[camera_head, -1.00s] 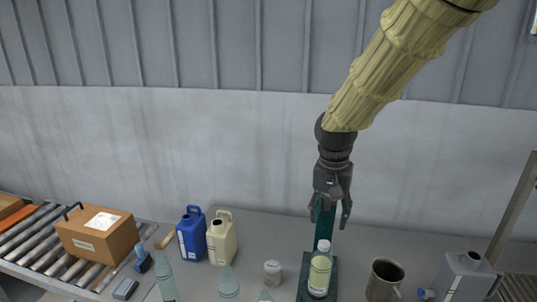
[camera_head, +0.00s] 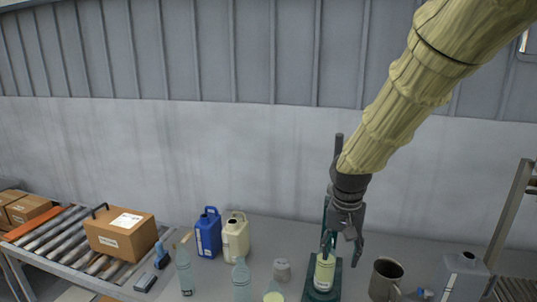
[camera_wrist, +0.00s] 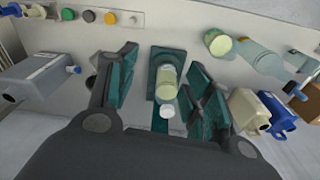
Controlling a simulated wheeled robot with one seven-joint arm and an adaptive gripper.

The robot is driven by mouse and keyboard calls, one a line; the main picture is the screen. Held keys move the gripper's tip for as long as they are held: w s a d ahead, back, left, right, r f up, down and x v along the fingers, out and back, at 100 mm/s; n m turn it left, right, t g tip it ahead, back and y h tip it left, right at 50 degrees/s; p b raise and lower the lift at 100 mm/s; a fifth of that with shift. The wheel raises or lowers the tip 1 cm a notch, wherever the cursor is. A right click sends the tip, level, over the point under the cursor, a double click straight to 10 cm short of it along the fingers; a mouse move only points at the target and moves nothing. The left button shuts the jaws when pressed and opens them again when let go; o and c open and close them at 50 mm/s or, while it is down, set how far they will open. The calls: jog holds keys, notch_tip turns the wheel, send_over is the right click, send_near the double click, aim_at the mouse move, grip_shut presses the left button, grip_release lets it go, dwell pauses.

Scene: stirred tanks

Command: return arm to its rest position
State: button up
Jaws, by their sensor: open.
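My arm comes in from the upper right in the head view, in a yellowish sleeve, with my gripper (camera_head: 345,246) hanging down at its end. The gripper is open and holds nothing. In the head view it is just above and behind a bottle (camera_head: 324,271) with pale yellow-green contents that stands on a dark green stand (camera_head: 322,293). In the wrist view the two green-padded fingers (camera_wrist: 163,88) are spread wide, and the bottle (camera_wrist: 167,82) shows upright between them in the picture, with its white cap toward me. Whether the fingers are level with the bottle cannot be told.
A metal mug (camera_head: 385,279) and a grey canister (camera_head: 464,276) stand to the right. A roller conveyor holds a cardboard box (camera_head: 120,235). The wall is behind.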

jog(key=s+f+n, duration=0.1)
jog(key=s+f, duration=0.3)
jog(key=f, duration=0.6)
jog(key=s+f+y, duration=0.1)
jog(key=s+f, duration=0.3)
jog(key=f, duration=0.5)
jog(key=s+f+n, duration=0.1)
jog(key=s+f, duration=0.3)
jog(key=f, duration=0.6)
jog(key=s+d+f+n, duration=0.1)
jog(key=s+d+f, duration=0.1)
jog(key=s+f, duration=0.8)
jog(key=s+d+f+n, duration=0.2)
jog(key=s+f, duration=0.4)
jog(key=s, duration=0.8)
notch_tip(320, 180, down, 7)
jog(key=b, duration=0.7)
jog(key=shift+d+f+g+h+b, duration=0.15)
jog(key=shift+d+g+h+b, duration=0.15)
jog(key=shift+g, duration=0.1)
